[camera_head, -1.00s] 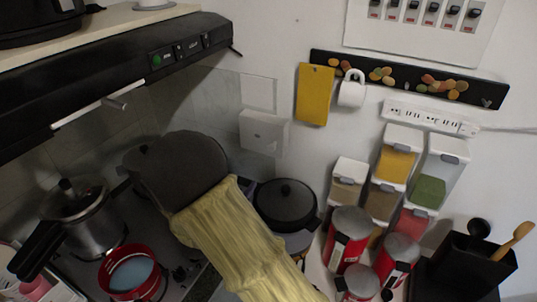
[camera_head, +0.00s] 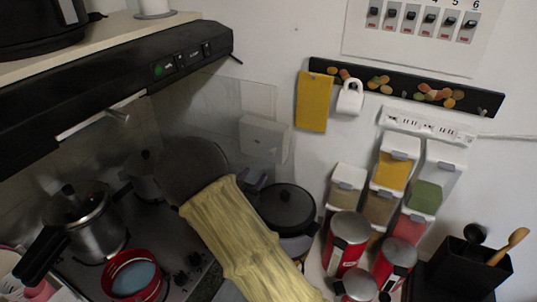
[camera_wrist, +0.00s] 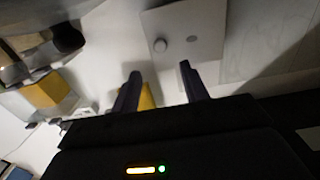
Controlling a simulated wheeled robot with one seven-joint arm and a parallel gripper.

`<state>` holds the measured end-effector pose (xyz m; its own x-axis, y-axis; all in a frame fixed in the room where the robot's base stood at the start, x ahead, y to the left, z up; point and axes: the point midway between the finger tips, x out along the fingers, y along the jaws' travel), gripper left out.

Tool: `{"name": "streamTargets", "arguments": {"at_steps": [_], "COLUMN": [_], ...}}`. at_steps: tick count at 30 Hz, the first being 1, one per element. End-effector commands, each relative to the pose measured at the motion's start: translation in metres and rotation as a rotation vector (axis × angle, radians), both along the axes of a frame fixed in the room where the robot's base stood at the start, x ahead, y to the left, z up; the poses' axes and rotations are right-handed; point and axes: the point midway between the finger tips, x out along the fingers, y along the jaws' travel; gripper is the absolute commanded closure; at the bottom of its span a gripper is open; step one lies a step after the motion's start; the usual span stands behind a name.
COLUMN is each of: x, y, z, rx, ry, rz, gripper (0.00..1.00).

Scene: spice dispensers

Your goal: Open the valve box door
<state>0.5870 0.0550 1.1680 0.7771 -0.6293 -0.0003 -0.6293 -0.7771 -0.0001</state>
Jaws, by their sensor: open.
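The valve box (camera_head: 263,139) is a small white box on the wall, right of the stove in the head view. Its door looks shut. In the wrist view the white valve box (camera_wrist: 205,35) is at the top, with a round knob (camera_wrist: 160,45) near its left edge and a flat grey oval beside it. My gripper (camera_wrist: 160,72) is open and empty, its two dark fingers apart and pointing at the box's knob side. In the head view my gripper (camera_head: 256,182) is just below the box, partly hidden by my yellow-sleeved arm. Contact cannot be made out.
The range hood (camera_head: 150,70) overhangs at upper left. A black-lidded pot (camera_head: 288,206) sits below the box. Spice dispensers (camera_head: 398,160) and red canisters (camera_head: 347,240) stand further right.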

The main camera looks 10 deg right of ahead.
Motion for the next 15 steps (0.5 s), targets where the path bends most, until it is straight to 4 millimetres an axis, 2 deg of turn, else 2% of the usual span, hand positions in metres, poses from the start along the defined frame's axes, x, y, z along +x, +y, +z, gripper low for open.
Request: {"name": "streamTargets", "arguments": {"at_steps": [15], "x": [0.07], "y": [-0.057], "z": [0.003], "rx": [-0.001], "ry": [0.0], "rz": [-0.001], "gripper": [0.55]}}
